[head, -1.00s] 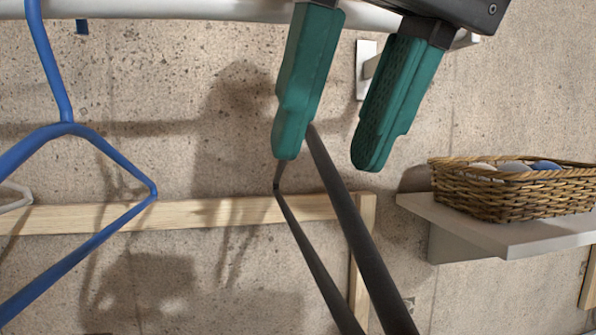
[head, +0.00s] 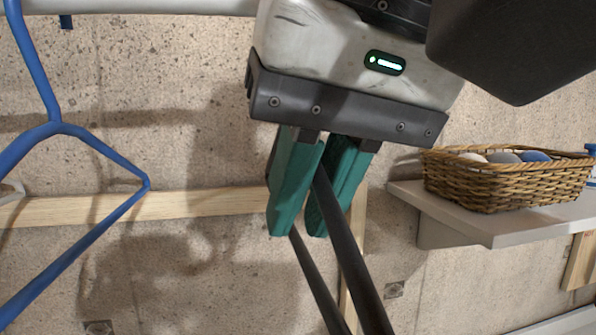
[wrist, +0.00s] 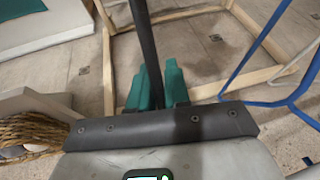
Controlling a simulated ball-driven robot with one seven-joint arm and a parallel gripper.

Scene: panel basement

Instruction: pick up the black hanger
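The black hanger (head: 352,262) shows in the head view as two dark bars running from between my fingers down to the bottom edge. Its upper part and hook are hidden behind my gripper. In the wrist view a dark bar of the hanger (wrist: 145,45) rises from between the fingertips to the top edge. My gripper (head: 303,222) has two teal fingers close together, one on each side of the hanger's bar. It appears shut on it. The fingers also show in the wrist view (wrist: 157,80).
A pale rail (head: 140,6) runs along the top. A wicker basket (head: 505,182) stands on a white wall shelf (head: 450,215) at the right. A wooden frame (head: 200,203) is behind.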

